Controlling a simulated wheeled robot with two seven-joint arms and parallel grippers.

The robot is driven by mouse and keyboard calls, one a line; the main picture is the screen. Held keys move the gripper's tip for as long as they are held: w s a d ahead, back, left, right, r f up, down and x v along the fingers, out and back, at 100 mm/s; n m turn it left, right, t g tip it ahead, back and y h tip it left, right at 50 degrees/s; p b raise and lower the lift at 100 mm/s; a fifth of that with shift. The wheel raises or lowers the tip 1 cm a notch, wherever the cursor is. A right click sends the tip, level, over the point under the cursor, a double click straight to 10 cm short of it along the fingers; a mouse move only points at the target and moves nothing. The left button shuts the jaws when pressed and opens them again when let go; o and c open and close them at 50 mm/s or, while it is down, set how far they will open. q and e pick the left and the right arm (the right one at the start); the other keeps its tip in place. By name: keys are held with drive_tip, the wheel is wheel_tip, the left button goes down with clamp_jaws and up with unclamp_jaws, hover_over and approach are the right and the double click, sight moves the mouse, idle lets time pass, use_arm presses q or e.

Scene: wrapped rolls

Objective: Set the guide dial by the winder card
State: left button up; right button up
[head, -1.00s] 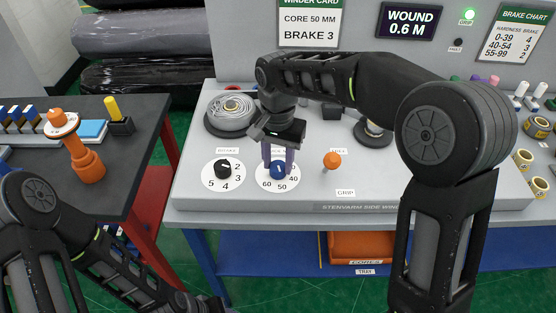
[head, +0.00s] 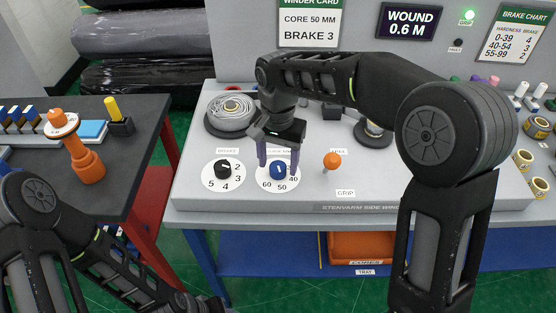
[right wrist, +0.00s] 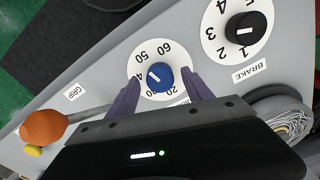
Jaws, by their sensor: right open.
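The winder card (head: 311,24) on the back panel reads CORE 50 MM and BRAKE 3. The guide dial's blue knob (head: 278,170) sits on a white disc with 40, 50 and 60 showing in the head view. In the right wrist view the blue knob (right wrist: 160,76) has a white mark on its left side, toward 50 and the partly hidden numeral below it. My right gripper (head: 279,166) is open, its purple fingers on either side of the knob with gaps. My left arm shows at lower left; its fingers are out of view.
The black brake knob (head: 223,169) is close on the left. An orange grip knob (head: 332,161) stands on the right. A grey wound roll (head: 231,112) lies behind. A dark side table (head: 130,170) holds an orange-handled tool (head: 82,155).

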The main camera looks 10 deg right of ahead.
sight(278, 166)
wheel_tip(278, 166, up, 8)
drive_tip(key=shift+f, duration=0.15)
idle(0.6)
